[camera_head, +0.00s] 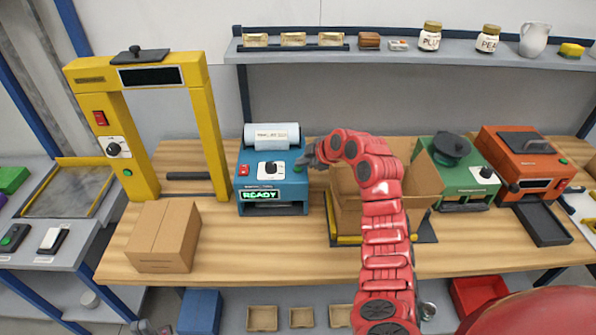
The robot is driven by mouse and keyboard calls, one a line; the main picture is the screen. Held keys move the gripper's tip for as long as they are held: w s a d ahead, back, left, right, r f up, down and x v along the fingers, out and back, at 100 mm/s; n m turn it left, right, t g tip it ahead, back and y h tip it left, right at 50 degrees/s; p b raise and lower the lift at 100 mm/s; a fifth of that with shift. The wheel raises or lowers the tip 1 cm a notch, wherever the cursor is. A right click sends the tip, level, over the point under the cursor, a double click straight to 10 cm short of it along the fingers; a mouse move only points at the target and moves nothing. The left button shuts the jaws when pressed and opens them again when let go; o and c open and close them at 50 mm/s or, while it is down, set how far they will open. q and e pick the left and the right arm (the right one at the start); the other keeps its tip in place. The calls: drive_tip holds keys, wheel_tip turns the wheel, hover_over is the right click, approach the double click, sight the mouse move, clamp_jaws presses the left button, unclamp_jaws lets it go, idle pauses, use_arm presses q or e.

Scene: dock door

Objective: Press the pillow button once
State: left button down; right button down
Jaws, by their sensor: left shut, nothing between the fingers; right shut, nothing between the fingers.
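The blue pillow machine (268,182) stands on the wooden bench, with a clear roll on top and a lit READY display (262,195). Its front panel has a red switch (243,170), a black dial (270,168) and a green button (297,168) at the right end. My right gripper (304,161) is shut and empty, its tips right at the green button; I cannot tell whether they touch it. My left gripper (147,327) shows only in part at the bottom left edge, shut and empty, far from the machine.
An open carton (430,185) stands right of the machine, partly behind my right arm. A closed carton (165,237) lies to the left, before the yellow frame (205,130). Green (462,175) and orange (520,160) machines stand to the right. Bench front (260,250) is clear.

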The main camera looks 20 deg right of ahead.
drive_tip(key=shift+f+b, duration=0.35)
drive_tip(key=shift+b, duration=0.25)
idle(0.7)
drive_tip(key=shift+r, duration=0.1)
idle(0.4)
drive_tip(key=shift+r+b, duration=0.4)
drive_tip(key=shift+r, duration=0.3)
drive_tip(key=shift+r+b, duration=0.5)
drive_tip(key=shift+r, duration=2.05)
